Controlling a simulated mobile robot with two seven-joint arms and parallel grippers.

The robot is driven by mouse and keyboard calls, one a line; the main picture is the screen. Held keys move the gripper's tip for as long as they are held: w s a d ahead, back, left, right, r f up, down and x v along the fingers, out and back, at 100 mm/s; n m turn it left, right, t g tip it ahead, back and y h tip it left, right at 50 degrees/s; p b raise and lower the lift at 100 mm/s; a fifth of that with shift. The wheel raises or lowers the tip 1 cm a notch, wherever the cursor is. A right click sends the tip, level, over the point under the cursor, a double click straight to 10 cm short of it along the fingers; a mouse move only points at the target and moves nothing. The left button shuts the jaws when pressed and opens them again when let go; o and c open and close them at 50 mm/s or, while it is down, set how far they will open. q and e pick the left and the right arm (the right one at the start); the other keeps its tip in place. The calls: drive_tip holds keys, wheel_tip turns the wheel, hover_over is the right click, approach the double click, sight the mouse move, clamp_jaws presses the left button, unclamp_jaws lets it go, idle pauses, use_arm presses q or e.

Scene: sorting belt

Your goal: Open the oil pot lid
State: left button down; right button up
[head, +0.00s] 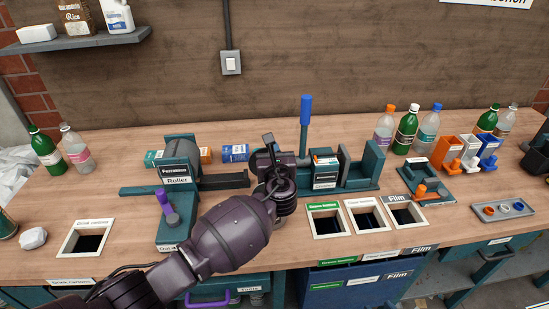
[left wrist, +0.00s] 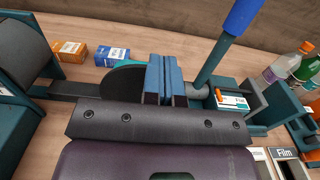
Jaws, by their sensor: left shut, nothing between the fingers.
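My left gripper (head: 268,143) is over the middle of the bench, in front of the press with the blue-handled lever (head: 305,112). Its blue-padded fingers (left wrist: 165,68) are shut together with nothing between them. I cannot clearly pick out an oil pot or its lid in either view. In the left wrist view a dark rounded part (left wrist: 122,80) with a teal edge shows just left of the fingers, mostly hidden by my gripper; I cannot tell what it is. My right gripper is not in view.
The roller machine (head: 178,160) stands left of my gripper, with blue (head: 235,153) and orange (head: 206,155) boxes behind. Labelled bench openings (head: 326,221) lie to the right. Several bottles (head: 406,130) stand at the back right.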

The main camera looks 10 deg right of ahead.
use_arm(q)
drive_tip(key=shift+w+r, duration=0.1)
drive_tip(key=shift+w, duration=1.2)
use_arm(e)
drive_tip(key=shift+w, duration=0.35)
use_arm(q)
drive_tip(key=shift+r, duration=0.1)
